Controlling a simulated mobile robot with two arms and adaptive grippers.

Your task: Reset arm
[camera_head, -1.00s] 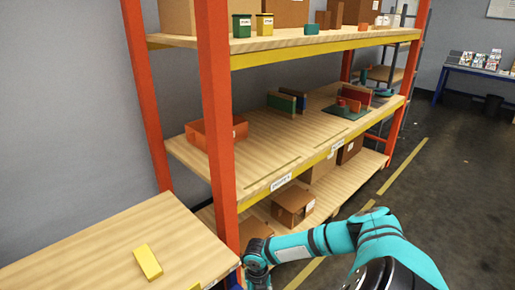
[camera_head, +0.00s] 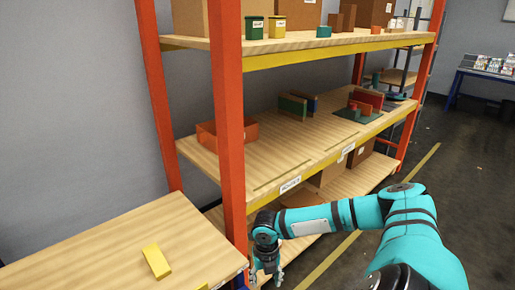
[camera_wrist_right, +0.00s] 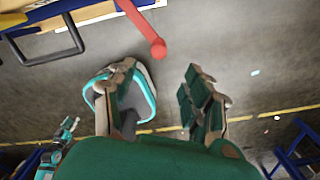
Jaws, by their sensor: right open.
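My right arm reaches in from the lower right in the head view, with its right gripper (camera_head: 266,278) low in front of the orange shelf post, near the right end of the wooden table. In the right wrist view my right gripper (camera_wrist_right: 160,105) is open, its two green-padded fingers apart with nothing between them and the grey floor behind. My left gripper does not show in the head view.
A wooden table (camera_head: 110,250) at the lower left bears a yellow block (camera_head: 156,261). The shelf rack (camera_head: 231,130) holds an orange bin (camera_head: 227,133), green boards and boxes. Open floor (camera_head: 455,190) lies to the right.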

